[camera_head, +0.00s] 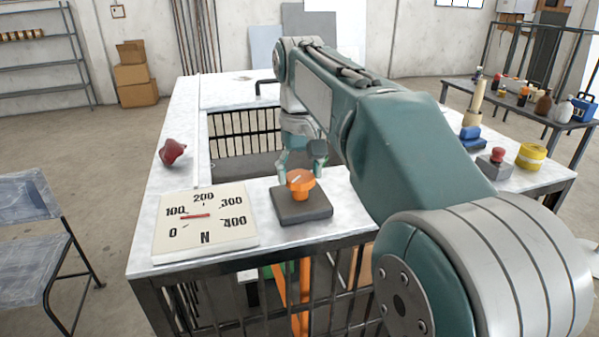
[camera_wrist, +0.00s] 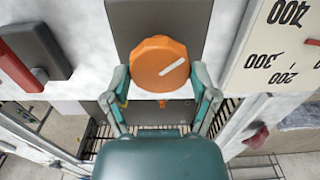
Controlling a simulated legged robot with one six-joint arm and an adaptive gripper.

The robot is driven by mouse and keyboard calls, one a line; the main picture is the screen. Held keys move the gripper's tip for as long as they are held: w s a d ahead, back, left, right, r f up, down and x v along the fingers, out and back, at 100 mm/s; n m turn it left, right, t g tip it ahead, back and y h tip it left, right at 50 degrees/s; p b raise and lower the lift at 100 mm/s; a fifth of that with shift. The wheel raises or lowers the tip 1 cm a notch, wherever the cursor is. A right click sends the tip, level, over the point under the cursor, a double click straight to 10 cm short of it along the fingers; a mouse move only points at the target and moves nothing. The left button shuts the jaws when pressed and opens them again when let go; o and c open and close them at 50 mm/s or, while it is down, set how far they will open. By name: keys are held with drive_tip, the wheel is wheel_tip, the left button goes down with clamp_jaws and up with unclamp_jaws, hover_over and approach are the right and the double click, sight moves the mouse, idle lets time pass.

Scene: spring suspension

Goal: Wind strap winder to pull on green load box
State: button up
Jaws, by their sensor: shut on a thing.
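The strap winder is an orange round knob (camera_head: 300,182) with a white line, on a dark square base (camera_head: 302,206) on the bench. The knob also shows in the wrist view (camera_wrist: 159,63), its white line slanting up to the right. My gripper (camera_head: 299,170) is at the knob, with one finger on each side of it, shut on it. Below the bench top, an orange strap (camera_head: 304,285) hangs behind bars. The green load box (camera_head: 278,272) shows only in part beside the strap. The force gauge (camera_head: 205,235) has a red pointer lying nearly level.
A dark red object (camera_head: 172,152) lies at the bench's left edge. A red-button box (camera_head: 495,163), yellow tape roll (camera_head: 531,157) and blue item (camera_head: 472,138) stand to the right. My arm hides part of the bench. A chair (camera_head: 37,225) is on the left.

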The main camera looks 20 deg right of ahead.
sight(298, 175)
drive_tip(key=shift+f, duration=0.1)
idle(0.3)
drive_tip(key=o, duration=1)
drive_tip(key=shift+r, duration=0.2)
drive_tip(key=shift+a+r, duration=0.1)
drive_tip(key=shift+r, duration=3.45)
